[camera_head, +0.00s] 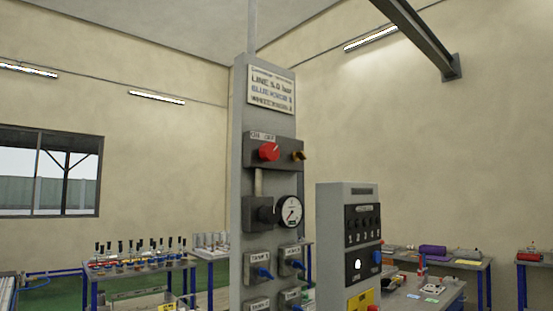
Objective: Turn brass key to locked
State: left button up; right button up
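A small brass key (298,156) sits at the right side of a dark box high on a grey panel column (240,180) in the middle of the head view. I cannot tell its exact turn from here. A red knob (269,152) is to the left of it on the same box, under a small label that is hard to read. A sign (272,91) is fixed above and a round gauge (290,211) below. Neither of my grippers shows in the view.
Blue valve handles (264,272) are lower on the column. A shorter grey cabinet (335,225) with black switch panels stands close on the right. Benches with bottles (138,262) and other items (433,252) stand behind. A beam (418,35) hangs overhead.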

aim_at(300, 154)
jog(key=k+j+z, duration=0.15)
jog(key=z, duration=0.25)
jog(key=k+j+z, duration=0.15)
jog(key=j+z, duration=0.15)
jog(key=z, duration=0.15)
